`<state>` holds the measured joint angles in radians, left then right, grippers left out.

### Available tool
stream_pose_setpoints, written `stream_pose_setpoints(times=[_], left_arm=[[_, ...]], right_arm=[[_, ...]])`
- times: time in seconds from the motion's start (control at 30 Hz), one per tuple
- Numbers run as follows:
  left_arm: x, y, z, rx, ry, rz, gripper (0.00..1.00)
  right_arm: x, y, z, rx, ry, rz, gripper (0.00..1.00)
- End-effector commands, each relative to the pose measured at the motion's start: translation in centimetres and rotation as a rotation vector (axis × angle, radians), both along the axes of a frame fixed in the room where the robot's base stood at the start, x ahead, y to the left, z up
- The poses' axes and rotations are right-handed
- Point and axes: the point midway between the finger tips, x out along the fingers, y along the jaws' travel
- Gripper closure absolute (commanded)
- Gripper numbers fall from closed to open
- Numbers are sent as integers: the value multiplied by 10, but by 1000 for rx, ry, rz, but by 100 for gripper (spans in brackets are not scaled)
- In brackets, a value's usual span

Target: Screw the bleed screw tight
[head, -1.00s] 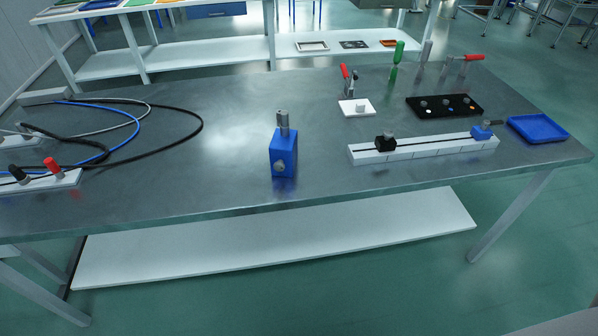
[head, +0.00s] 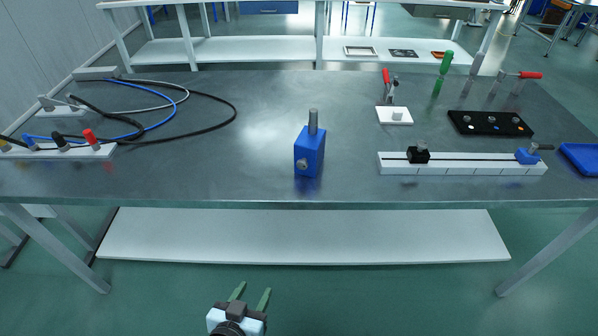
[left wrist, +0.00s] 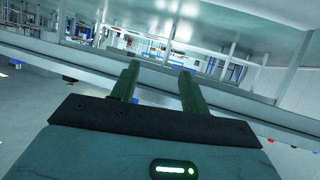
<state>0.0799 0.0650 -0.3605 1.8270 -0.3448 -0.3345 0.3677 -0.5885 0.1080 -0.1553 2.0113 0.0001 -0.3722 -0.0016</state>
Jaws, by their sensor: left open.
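A blue block (head: 310,155) stands upright near the front middle of the metal table in the head view. A grey cylindrical post (head: 313,122) rises from its top. A small round metal screw head (head: 302,164) sits on its front face; I take this to be the bleed screw. My left gripper (head: 250,293) is low in front of the table, well below and left of the block. Its two green fingers are apart and empty. They also show in the left wrist view (left wrist: 158,82), pointing towards the table edge. My right gripper is not in view.
A white slotted rail (head: 463,169) with black and blue clamps lies right of the block. Behind it are a black tray (head: 490,123), a white plate (head: 394,115) and upright tools. Cables (head: 185,118) and a terminal strip (head: 85,151) lie left. The table around the block is clear.

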Motion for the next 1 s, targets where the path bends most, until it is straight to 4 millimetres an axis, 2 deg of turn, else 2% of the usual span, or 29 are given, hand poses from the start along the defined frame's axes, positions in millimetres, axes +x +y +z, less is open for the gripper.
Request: stream_pose_setpoints(times=[0.03, 0.1, 0.2, 0.33, 0.43, 0.57, 0.83, 1.0], left_arm=[[30, -11, 18, -7, -63, -11, 55], [62, -25, 43, -14, -138, -25, 55], [102, -43, 80, -21, -237, -44, 55], [136, -61, 121, -25, -338, -68, 55], [152, -69, 142, -26, -387, -80, 55], [160, -75, 157, -27, -420, -87, 55], [166, -77, 159, -26, -425, -89, 55], [184, -84, 160, -25, -426, -88, 55]], right_arm=[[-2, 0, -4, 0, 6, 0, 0], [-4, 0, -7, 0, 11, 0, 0], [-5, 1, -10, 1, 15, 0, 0], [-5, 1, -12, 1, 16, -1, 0], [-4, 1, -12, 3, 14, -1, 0], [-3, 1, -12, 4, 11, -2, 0], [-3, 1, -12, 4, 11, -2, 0], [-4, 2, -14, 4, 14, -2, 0]])
